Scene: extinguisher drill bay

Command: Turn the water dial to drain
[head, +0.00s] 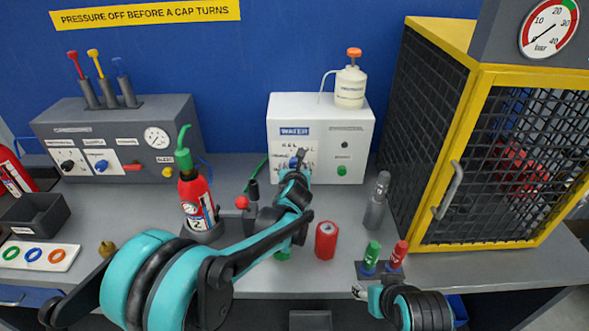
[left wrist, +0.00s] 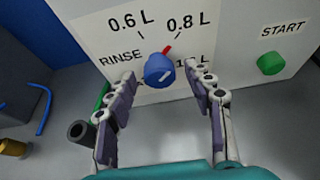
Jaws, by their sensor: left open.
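The white water box (head: 355,115) stands at the back, labelled WATER. In the left wrist view its blue water dial (left wrist: 158,70) has a red pointer directed up and right, near the 0.8 L mark. RINSE, 0.6 L and 0.8 L are readable; the label at lower right is partly covered by a finger, and no drain label shows. My left gripper (left wrist: 165,88) is open, with one finger on each side of the dial, apparently not touching it. In the head view my left gripper (head: 298,162) covers most of the dial. My right gripper (head: 376,292) is low at the right, its jaws unclear.
A green START button (left wrist: 270,63) is right of the dial. A red extinguisher (head: 197,200) with a green nozzle stands left of my left arm. A red can (head: 327,240), a grey bottle (head: 376,205) and a yellow-framed mesh cage (head: 470,75) are at the right.

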